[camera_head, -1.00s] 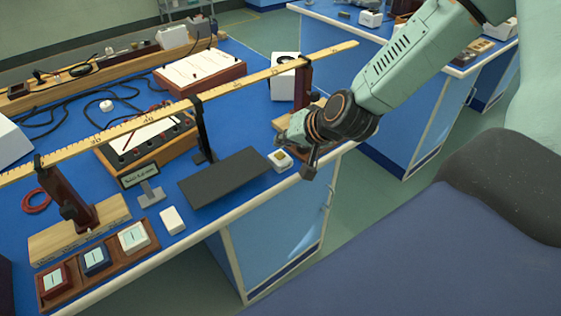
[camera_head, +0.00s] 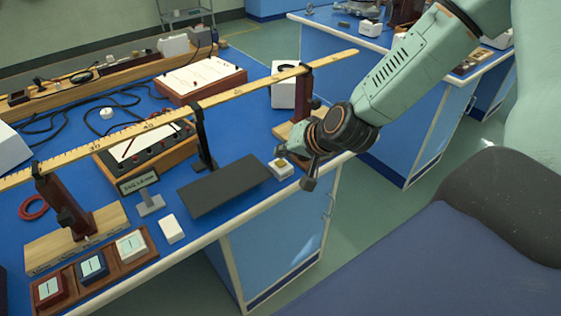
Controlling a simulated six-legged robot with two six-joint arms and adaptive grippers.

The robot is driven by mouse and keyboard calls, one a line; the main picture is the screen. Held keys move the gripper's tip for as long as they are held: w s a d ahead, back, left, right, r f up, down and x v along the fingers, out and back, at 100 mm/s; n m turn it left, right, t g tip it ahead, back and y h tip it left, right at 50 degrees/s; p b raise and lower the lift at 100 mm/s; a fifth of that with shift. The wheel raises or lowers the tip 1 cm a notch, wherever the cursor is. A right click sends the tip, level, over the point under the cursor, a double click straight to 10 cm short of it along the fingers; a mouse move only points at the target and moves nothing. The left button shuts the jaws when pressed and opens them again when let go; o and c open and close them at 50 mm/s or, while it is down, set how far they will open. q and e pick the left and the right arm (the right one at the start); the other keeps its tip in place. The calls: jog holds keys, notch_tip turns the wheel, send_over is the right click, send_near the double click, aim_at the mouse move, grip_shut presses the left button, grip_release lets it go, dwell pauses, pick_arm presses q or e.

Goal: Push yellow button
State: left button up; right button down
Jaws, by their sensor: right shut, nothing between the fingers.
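The yellow button looks like a small pale box with a dull yellow-tan top (camera_head: 281,167), near the front edge of the blue bench, right of the black plate. My right gripper (camera_head: 284,151) comes in from the upper right and is shut and empty. In the picture its tip lies just above and beside the button box, and the button's top still shows. I cannot tell whether they touch; a small gap appears between them. My left gripper is not in view.
A long yellow ruler (camera_head: 150,118) on stands crosses above the bench (camera_head: 232,205). A black plate (camera_head: 224,186) lies left of the button. A small white box (camera_head: 171,229) and a wooden tray (camera_head: 70,271) with several coloured blocks sit at front left.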

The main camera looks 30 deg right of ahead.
jog(key=shift+f, duration=0.1)
dwell(0.5)
jog(key=shift+f+b, duration=0.3)
jog(key=shift+f, duration=0.05)
jog(key=shift+f+b, duration=0.45)
dwell(0.7)
jog(key=shift+s, duration=0.1)
jog(key=shift+r+p, duration=0.9)
jog(key=shift+p, duration=0.05)
notch_tip(320, 180, up, 5)
jog(key=p, duration=0.5)
dwell(0.4)
